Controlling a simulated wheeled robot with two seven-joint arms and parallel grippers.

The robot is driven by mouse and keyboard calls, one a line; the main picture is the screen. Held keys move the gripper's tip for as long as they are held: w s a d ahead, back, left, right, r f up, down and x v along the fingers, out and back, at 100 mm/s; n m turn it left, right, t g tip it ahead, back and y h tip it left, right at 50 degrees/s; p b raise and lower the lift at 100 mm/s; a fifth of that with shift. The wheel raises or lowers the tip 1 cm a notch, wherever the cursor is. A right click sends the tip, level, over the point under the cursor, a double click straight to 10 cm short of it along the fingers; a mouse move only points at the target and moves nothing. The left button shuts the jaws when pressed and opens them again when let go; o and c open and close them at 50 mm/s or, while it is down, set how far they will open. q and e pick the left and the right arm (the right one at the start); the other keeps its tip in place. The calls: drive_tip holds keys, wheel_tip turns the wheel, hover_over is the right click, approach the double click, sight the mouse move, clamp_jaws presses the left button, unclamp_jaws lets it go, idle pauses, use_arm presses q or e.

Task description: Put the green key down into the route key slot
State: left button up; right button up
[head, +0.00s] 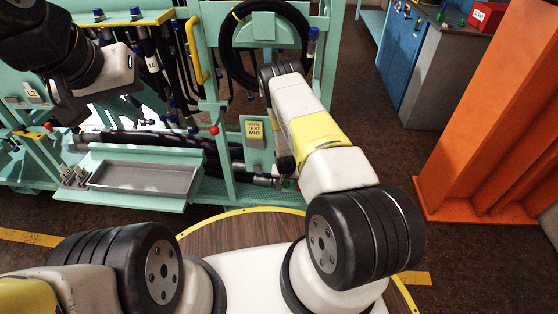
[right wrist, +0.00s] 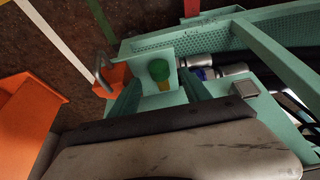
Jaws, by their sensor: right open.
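In the right wrist view, the green key (right wrist: 159,70) shows as a rounded green top with a small yellowish part below it. It stands at a pale teal plate, between the two fingers of my right gripper (right wrist: 160,78). The fingers are apart, with a gap on each side of the key. The route key slot cannot be made out, so I cannot tell whether the key sits in it. In the head view my right arm hides its own gripper and the key. My left gripper (head: 68,106) is at the upper left, dark and too unclear to read.
A teal rack holds black hoses and a grey tray (head: 145,178). A sign reading "TEST MID" (head: 254,130) stands beside my right arm. An orange post (head: 490,120) is at the right, and a blue cabinet (head: 405,50) is behind. Silver hose fittings (right wrist: 215,72) lie right of the key.

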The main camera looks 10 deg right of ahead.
sight(286, 182)
drive_tip(key=shift+x, duration=1.55)
drive_tip(key=shift+s, duration=0.1)
clamp_jaws()
drive_tip(key=shift+r, duration=0.15)
